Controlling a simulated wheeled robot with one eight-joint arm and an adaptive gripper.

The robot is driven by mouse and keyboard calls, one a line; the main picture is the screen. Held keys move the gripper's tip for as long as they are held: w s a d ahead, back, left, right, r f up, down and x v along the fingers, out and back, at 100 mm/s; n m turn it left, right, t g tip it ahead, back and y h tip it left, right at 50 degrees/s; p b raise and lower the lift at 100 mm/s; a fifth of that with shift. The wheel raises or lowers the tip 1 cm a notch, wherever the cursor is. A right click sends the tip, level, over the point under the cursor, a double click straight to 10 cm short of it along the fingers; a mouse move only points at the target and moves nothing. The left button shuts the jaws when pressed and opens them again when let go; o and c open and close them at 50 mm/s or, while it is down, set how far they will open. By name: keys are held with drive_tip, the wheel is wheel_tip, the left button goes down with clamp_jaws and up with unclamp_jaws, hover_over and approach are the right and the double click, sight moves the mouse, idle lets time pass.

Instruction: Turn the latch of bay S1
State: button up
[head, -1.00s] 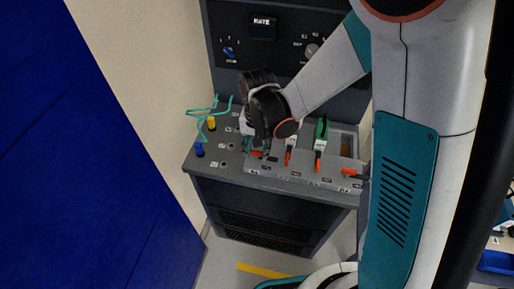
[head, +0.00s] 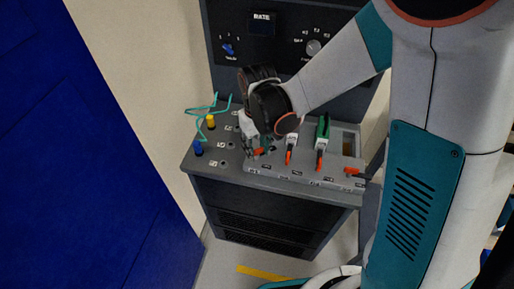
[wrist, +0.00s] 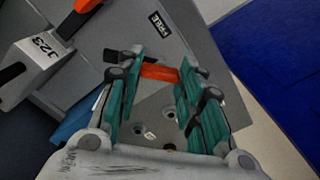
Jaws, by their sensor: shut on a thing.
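My gripper (head: 256,147) is over the left part of the bay row on the grey console. In the wrist view my gripper (wrist: 162,66) has its teal fingers on both sides of an orange latch (wrist: 160,73), shut on it. This latch (head: 261,151) shows partly in the head view, at the left end of the row. The other orange latches stand to its right: one (head: 289,157) in the middle, one (head: 319,160) below a green module, and one (head: 353,171) lying sideways at the right end. The bay labels are too small to read, so I cannot confirm which is S1.
The green module (head: 323,128) stands upright right of my gripper. A teal cable loops over yellow (head: 210,122) and blue (head: 198,148) plugs at the left. A panel with a blue knob (head: 228,49) rises behind.

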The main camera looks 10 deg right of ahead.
sight(257, 150)
drive_tip(key=n+b, duration=0.1)
drive_tip(key=n, duration=0.3)
drive_tip(key=shift+n, duration=0.3)
drive_tip(key=n, duration=0.4)
drive_tip(key=shift+n, duration=0.3)
drive_tip(key=o, duration=1.1)
drive_tip(key=shift+c, duration=0.2)
drive_tip(key=shift+r, duration=3.75)
